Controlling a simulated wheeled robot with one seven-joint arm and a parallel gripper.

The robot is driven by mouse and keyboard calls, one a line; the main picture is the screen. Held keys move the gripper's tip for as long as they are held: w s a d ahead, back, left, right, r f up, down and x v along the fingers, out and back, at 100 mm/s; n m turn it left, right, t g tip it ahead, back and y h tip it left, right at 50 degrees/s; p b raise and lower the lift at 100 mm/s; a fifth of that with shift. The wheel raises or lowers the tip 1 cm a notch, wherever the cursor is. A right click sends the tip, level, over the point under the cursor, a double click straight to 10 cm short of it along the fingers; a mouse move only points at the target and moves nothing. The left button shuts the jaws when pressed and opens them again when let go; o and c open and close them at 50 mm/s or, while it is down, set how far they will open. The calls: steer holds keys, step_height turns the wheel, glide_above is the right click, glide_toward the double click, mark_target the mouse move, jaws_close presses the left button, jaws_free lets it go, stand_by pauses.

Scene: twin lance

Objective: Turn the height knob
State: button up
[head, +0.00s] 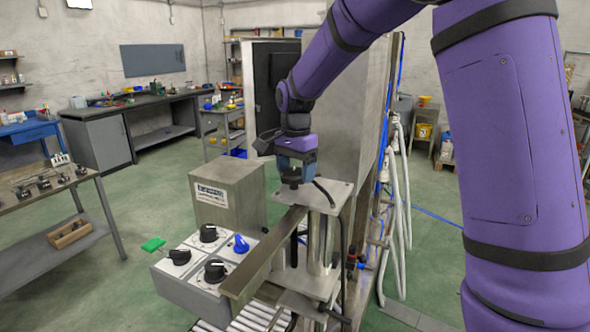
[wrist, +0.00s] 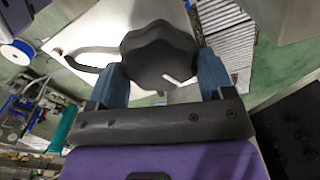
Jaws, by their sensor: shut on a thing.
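A dark lobed knob with a white pointer mark (wrist: 160,55) sits between the two blue fingers of my gripper (wrist: 161,72) in the wrist view. I take it for the height knob. The fingers are shut on its opposite sides. In the head view my gripper (head: 296,172) points down over the metal plate (head: 328,196) on top of the machine post. The knob is mostly hidden there beneath the fingers. A dark curved hose or handle (wrist: 85,60) runs out beside the knob.
A grey control box (head: 188,293) with black knobs (head: 215,270) and a blue knob (head: 240,244) stands to the left. A tall metal cabinet (head: 345,115) stands close behind. Green floor (head: 150,215) is open at left.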

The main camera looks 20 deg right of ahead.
mark_target(296, 172)
steer(key=m, duration=0.6)
steer(key=shift+s+r, duration=0.1)
steer(key=shift+s, duration=0.05)
steer(key=m, duration=0.3)
steer(key=shift+s+m, duration=0.1)
steer(key=shift+m, duration=2)
steer(key=shift+m, duration=0.3)
steer(key=o, duration=0.9)
steer(key=shift+s, duration=0.1)
step_height(296, 172, up, 11)
steer(key=shift+f, duration=0.15)
